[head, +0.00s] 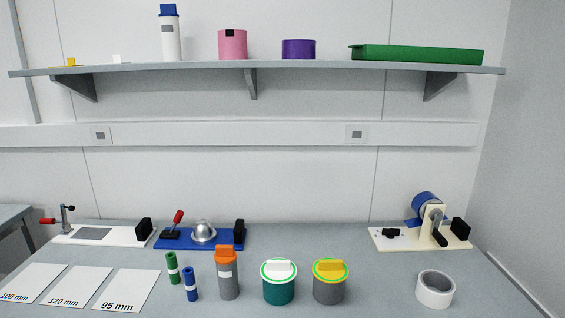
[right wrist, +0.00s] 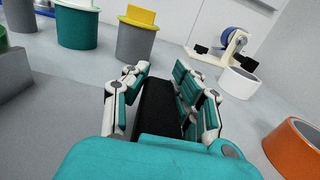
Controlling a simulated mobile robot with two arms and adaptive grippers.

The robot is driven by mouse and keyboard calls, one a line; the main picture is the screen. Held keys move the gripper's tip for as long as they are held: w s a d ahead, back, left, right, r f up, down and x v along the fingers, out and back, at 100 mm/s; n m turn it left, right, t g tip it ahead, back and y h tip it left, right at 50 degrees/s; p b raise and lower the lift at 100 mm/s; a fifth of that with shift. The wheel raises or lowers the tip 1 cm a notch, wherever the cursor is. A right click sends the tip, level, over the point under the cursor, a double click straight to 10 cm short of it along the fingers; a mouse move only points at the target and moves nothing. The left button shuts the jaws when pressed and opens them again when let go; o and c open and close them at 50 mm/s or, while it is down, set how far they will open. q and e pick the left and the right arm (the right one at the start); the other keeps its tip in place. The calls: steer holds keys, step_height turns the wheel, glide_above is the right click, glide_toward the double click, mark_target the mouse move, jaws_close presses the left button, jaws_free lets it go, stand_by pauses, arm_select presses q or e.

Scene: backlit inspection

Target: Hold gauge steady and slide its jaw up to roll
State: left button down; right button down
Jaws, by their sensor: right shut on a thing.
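In the right wrist view my right gripper (right wrist: 165,85) has its teal and white fingers on either side of a black thing (right wrist: 157,106), and it is shut on it. Whether this black thing is the gauge's jaw cannot be told. A white roll (head: 435,289) stands at the front right of the bench, and it also shows in the right wrist view (right wrist: 238,84). An orange roll (right wrist: 292,148) with a grey inside is at the right edge of the right wrist view. No gauge can be clearly made out. My left gripper is not in view.
Lidded canisters, teal (head: 278,291) and grey (head: 329,290), stand mid-bench beside an orange-topped bottle (head: 228,281). A cream fixture (head: 385,244) with a blue roll is at back right, a blue fixture (head: 180,244) further left. Size cards (head: 126,290) lie front left. A shelf (head: 270,67) is above.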

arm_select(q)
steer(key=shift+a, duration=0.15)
arm_select(e)
steer(key=shift+f, duration=0.3)
steer(key=c, duration=1)
jaws_free()
steer(key=shift+r, duration=0.1)
